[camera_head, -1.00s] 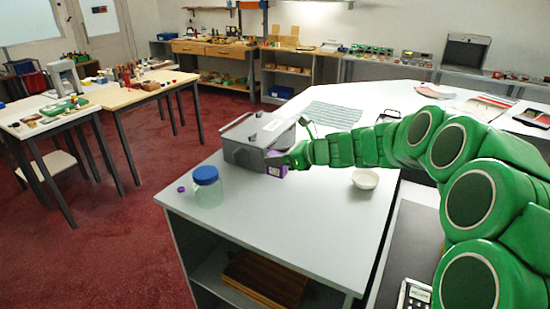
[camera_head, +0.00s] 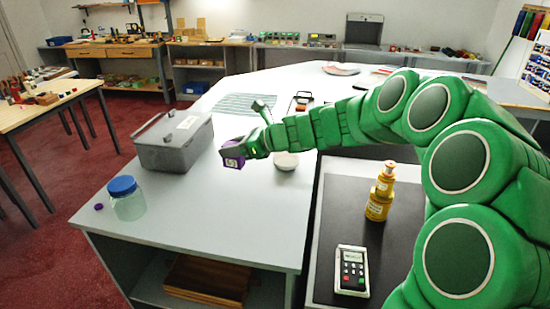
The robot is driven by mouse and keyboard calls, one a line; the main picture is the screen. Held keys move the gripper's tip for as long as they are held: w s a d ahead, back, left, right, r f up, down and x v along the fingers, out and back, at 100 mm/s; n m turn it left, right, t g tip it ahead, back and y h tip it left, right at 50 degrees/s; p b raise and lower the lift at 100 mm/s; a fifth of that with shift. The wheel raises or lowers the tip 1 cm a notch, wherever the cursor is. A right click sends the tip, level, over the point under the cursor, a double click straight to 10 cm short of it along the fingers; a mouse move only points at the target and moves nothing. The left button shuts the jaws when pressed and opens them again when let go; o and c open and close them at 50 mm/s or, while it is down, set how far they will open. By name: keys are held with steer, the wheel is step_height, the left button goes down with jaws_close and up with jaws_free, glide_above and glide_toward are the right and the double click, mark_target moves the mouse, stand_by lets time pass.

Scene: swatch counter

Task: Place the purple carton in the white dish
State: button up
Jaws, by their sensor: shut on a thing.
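The purple carton (camera_head: 232,159) is a small box with a pale label on its near face. My gripper (camera_head: 239,150) at the end of my green arm is shut on it. It appears held above the pale counter, right of the grey box; its exact height is hard to tell. The white dish (camera_head: 286,161) is a small round bowl on the counter, just right of the carton. My forearm partly covers the dish's upper part in this view. The carton is apart from the dish.
A grey lidded box (camera_head: 174,143) stands left of the carton. A blue-lidded jar (camera_head: 127,198) and small purple cap (camera_head: 99,206) are near the left edge.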

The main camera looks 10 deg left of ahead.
steer(key=w+d+m+t+h, duration=0.15)
steer(key=w+d, duration=0.25)
steer(key=d, duration=0.4)
steer(key=w+d+m+t+y, duration=0.15)
steer(key=w+d, duration=0.25)
steer(key=d, duration=0.4)
steer(key=h, duration=0.1)
glide_above(286, 164)
steer(key=shift+f, duration=4.9)
steer(key=shift+s+f+t, duration=0.1)
steer(key=shift+f+t, duration=0.3)
steer(key=shift+f, duration=0.9)
steer(key=shift+f, duration=0.1)
steer(key=o, duration=1.1)
